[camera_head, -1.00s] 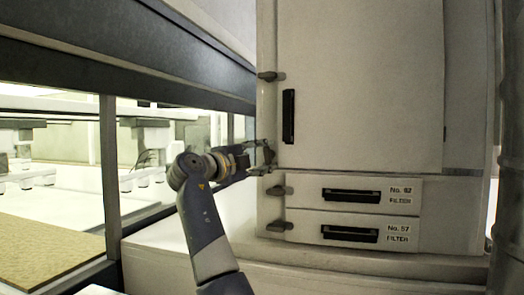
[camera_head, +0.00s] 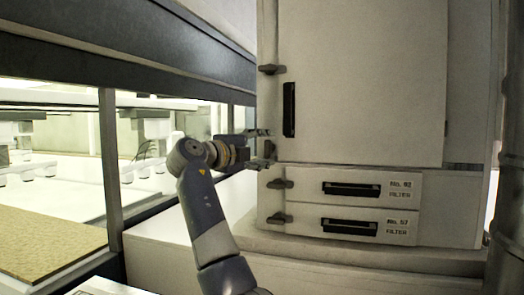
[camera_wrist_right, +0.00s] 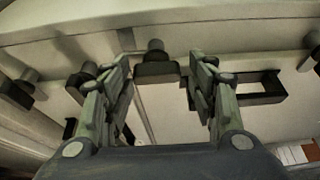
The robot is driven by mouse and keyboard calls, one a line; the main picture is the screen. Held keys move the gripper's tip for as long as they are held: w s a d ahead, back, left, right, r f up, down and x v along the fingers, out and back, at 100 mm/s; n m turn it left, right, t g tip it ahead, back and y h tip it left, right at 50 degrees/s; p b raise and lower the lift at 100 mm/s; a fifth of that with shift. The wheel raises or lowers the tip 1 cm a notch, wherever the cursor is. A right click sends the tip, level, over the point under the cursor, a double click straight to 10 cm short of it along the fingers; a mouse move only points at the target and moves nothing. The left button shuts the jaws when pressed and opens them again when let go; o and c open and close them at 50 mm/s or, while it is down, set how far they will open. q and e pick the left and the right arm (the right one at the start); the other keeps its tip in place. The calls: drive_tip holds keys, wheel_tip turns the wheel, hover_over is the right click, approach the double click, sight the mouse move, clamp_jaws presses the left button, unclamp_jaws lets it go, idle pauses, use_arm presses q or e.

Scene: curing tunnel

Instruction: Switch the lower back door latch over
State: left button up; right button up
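The tall pale cabinet door (camera_head: 365,90) has a black vertical handle (camera_head: 289,110) near its left edge. The lower door latch (camera_head: 268,149) is a small dark piece at that edge, partly hidden by my right gripper (camera_head: 263,148). The gripper is open, with one finger above the latch and one below. In the right wrist view, my open right gripper (camera_wrist_right: 160,90) shows spread fingers, with a dark latch block (camera_wrist_right: 157,70) in the gap. I cannot tell whether a finger touches it. My left gripper is not in view.
The upper door latch (camera_head: 271,69) lies sideways across the door's edge. Two filter drawers with black handles (camera_head: 350,189) (camera_head: 349,227) sit below, each with a latch (camera_head: 280,184) (camera_head: 281,218) at its left end. A glazed tunnel frame (camera_head: 110,160) stands left; a ledge (camera_head: 330,258) runs below.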

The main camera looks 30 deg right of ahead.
drive_tip(key=shift+w+f, duration=0.1)
drive_tip(key=shift+f, duration=0.1)
drive_tip(key=shift+a, duration=0.15)
drive_tip(key=v, duration=1.1)
drive_tip(key=shift+a, duration=0.25)
